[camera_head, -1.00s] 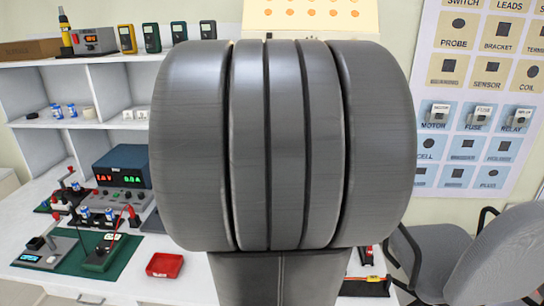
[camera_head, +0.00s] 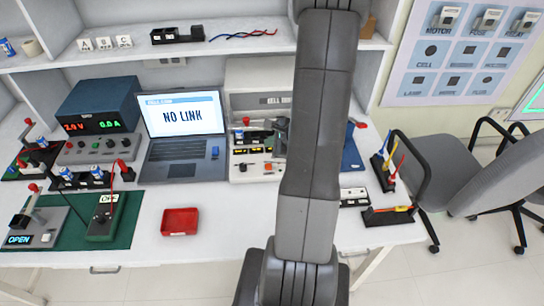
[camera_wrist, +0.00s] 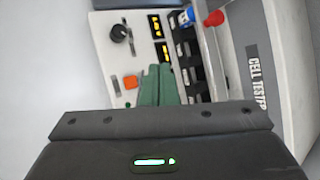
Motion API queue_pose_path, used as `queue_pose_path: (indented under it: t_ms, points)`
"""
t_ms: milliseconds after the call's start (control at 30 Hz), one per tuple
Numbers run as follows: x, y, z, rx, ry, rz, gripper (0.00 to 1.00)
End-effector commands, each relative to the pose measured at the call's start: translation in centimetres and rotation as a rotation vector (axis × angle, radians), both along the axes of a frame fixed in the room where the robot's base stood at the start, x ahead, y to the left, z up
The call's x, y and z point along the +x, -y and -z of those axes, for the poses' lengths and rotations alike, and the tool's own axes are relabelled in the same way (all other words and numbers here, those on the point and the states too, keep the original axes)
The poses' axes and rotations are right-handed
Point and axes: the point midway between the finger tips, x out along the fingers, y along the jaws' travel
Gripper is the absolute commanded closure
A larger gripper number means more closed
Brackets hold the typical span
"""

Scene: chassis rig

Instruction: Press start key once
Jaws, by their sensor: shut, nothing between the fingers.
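The cell tester (camera_head: 258,78) is a pale grey unit at the back middle of the bench. Its front panel also shows, turned sideways, in the wrist view (camera_wrist: 105,62). An orange key (camera_wrist: 130,82) sits on that panel beside a black knob (camera_wrist: 119,33) and lit yellow displays (camera_wrist: 155,26). I cannot read a label that says which key is start. My gripper (camera_wrist: 157,68) shows its green fingers together and empty, in front of the panel and just right of the orange key. I cannot tell the gap to the panel. In the head view my arm hides part of the tester.
A laptop (camera_head: 182,122) reading "NO LINK" stands left of the tester. A blue power supply (camera_head: 100,112) is farther left. A red tray (camera_head: 180,221) lies in front. Cable racks (camera_head: 388,214) stand at the right.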

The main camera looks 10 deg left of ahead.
Motion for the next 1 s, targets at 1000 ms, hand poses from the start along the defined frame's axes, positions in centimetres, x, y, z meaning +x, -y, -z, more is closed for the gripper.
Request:
queue_pose_path:
  t_ms: [1000]
  points:
    - [0.4,-0.1,5.7,0.009,-0.008,0.019,1.0]
